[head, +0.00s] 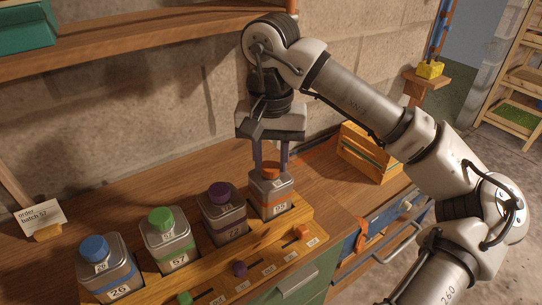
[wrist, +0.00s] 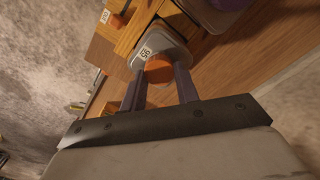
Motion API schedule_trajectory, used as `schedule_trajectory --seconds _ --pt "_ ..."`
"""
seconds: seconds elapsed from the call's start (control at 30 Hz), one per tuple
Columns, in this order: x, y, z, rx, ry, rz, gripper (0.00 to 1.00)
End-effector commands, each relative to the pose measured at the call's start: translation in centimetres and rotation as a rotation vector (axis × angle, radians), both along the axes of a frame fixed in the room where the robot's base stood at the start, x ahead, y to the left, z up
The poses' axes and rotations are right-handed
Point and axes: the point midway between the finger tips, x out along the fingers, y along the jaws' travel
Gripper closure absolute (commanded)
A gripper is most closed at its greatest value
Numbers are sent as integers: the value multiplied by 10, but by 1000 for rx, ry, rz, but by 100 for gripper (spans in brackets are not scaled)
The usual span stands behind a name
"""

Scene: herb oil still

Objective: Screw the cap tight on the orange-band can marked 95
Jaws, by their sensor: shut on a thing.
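The orange-band can (head: 272,197) stands upright at the right end of the row of cans in the wooden rack. Its orange cap (head: 270,171) sits on its top. My gripper (head: 271,165) comes down from above with its two fingers on either side of the cap, and it is shut on the cap.
Cans with purple (head: 223,213), green (head: 167,241) and blue (head: 103,268) caps stand to the left in the rack (head: 262,247). Coloured knobs sit along its front. A wooden crate (head: 362,152) stands to the right, and an order card (head: 40,216) at far left.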

Motion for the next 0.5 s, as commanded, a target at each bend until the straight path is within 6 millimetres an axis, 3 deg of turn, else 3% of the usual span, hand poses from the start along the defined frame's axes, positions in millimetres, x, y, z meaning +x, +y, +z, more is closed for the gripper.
schedule_trajectory --seconds 0.23,0.5 --pt "0 -1 -2 -2 -1 -77 93" --pt "0 -1 -2 -2 -2 -453 93"
